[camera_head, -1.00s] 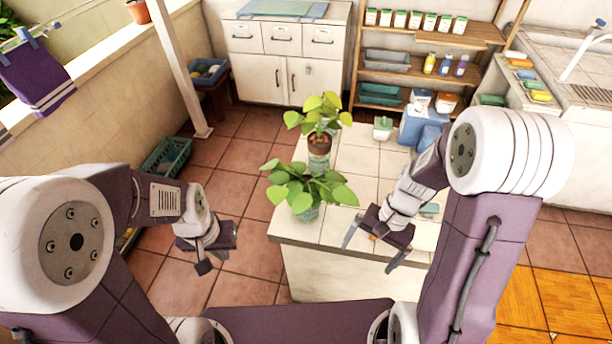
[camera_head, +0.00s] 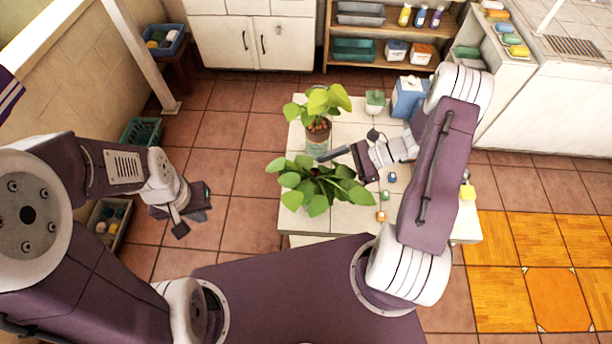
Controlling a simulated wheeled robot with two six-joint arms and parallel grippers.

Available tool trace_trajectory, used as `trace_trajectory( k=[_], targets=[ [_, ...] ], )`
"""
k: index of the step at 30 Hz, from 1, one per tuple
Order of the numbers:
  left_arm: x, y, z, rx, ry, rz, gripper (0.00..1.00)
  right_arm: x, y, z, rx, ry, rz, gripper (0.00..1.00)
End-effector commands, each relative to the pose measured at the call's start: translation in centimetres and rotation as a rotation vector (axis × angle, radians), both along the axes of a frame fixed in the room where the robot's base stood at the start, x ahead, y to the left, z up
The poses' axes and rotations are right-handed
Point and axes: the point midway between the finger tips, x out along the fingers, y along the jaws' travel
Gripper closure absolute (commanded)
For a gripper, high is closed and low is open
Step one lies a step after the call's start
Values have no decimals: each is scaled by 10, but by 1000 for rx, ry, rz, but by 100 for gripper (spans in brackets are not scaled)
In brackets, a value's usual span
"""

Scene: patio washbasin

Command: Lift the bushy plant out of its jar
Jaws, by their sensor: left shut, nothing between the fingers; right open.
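The front plant (camera_head: 318,186) is a bushy spread of broad green leaves on the white tiled table (camera_head: 350,224); its leaves hide most of its jar. Behind it, a lighter yellow-green plant (camera_head: 322,100) stands upright with a brown base in a clear jar (camera_head: 317,139). My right gripper (camera_head: 346,144) is open and empty. It is between the two plants, just right of the back jar, with its fingers pointing left; I cannot tell if it touches any leaves. My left gripper (camera_head: 178,226) is shut and empty over the floor, left of the table.
Small colored blocks (camera_head: 385,195) lie on the table right of the front plant. A white-and-green container (camera_head: 375,102) and a blue container (camera_head: 408,97) stand at the back right. A green crate (camera_head: 143,132) sits on the floor.

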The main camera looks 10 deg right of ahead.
Motion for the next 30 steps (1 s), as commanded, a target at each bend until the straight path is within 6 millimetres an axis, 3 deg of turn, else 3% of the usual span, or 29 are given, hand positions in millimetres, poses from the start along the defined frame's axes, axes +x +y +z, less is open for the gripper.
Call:
trace_trajectory(
  k=[6,11,18,27,28,30],
  targets=[
    [0,0,10,0,0,-1,100,1,29,-13,1,4,3,0],
    [0,0,10,0,0,0,100,2,34,-17,0,2,2,0],
    [0,0,25,0,0,0,100,6,72,-30,1,4,6,0],
    [0,0,25,0,0,0,100,7,80,-37,-1,1,2,0],
    [0,0,25,0,0,0,100,7,80,-37,-1,1,2,3],
    [0,0,25,0,0,0,100,7,79,-37,-1,1,2,22]
  ],
)
